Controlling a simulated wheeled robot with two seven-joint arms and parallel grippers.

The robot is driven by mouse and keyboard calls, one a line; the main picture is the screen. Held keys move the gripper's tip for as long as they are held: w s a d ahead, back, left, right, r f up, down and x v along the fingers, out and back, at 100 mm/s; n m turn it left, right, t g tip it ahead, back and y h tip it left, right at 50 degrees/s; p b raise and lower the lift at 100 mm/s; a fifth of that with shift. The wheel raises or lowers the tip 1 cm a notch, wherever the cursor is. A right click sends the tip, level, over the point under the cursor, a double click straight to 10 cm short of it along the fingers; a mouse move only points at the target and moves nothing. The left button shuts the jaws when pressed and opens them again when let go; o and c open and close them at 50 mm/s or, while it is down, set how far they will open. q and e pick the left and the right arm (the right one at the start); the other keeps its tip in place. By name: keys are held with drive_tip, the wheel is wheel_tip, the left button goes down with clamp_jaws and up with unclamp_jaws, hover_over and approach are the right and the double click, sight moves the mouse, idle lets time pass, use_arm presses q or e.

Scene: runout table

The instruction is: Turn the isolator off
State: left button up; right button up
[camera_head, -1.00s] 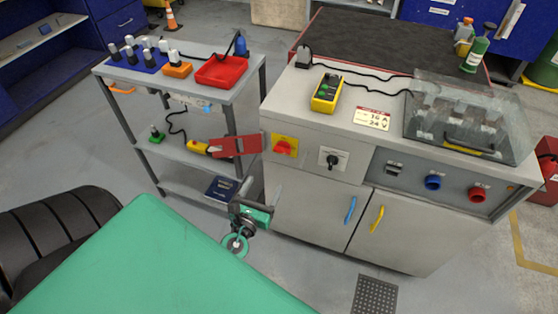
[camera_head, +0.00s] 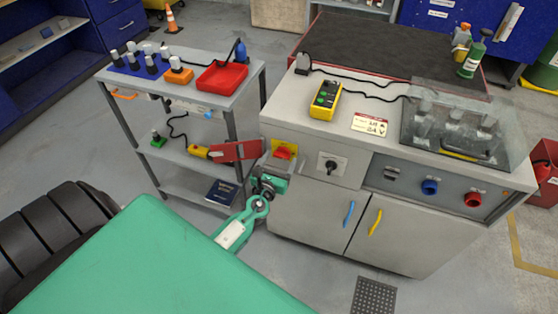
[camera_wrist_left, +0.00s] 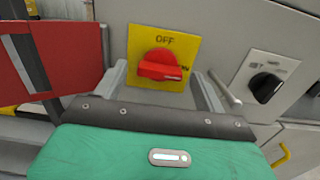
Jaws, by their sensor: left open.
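The isolator is a red rotary knob (camera_wrist_left: 160,65) on a yellow plate (camera_wrist_left: 188,43) marked OFF at the top, on the grey cabinet front. The knob's bar lies about level, toward a partly hidden label at its right. In the head view the isolator (camera_head: 284,150) is partly covered by my left gripper (camera_head: 276,170). My left gripper (camera_wrist_left: 163,90) is open, its fingers on both sides of the knob in the wrist view. I cannot tell whether they touch it. My right gripper is not in view.
A black rotary switch (camera_head: 330,165) sits right of the isolator. A red flap (camera_head: 236,151) sticks out at its left, close to my left gripper. A trolley (camera_head: 180,98) stands left. Blue (camera_head: 349,213) and yellow (camera_head: 376,222) door handles are below.

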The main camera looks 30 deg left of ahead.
use_arm(q)
drive_tip(key=c, duration=1)
